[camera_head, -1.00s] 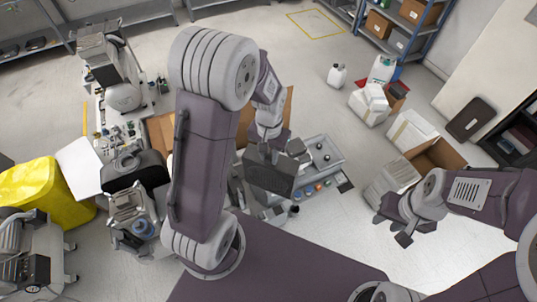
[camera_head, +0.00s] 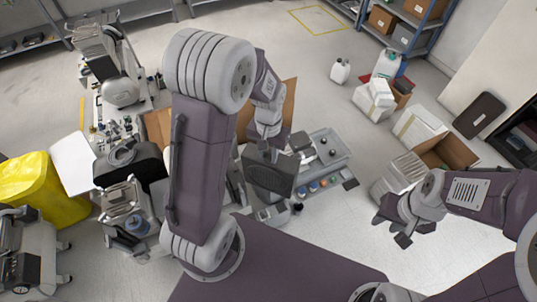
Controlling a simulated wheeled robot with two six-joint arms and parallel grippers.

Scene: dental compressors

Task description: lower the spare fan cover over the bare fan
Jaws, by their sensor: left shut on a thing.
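The spare fan cover is a dark grey, roughly square panel (camera_head: 269,175) near the picture's middle. My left gripper (camera_head: 268,150) is shut on its upper edge and holds it tilted, in front of a grey tray. My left arm's thick links stand just left of it and hide part of the floor and equipment behind. I cannot make out the bare fan for certain; it may be hidden behind the arm or the cover. My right gripper (camera_head: 392,229) is at the right, apart from the cover; its fingers look spread and empty.
Compressor units stand at the back left (camera_head: 118,83), left of my arm (camera_head: 130,218) and at the lower left (camera_head: 25,262). A yellow bag (camera_head: 45,190) stands left. The grey tray (camera_head: 343,172) holds small parts. Boxes (camera_head: 418,124) stand right. Floor at centre back is clear.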

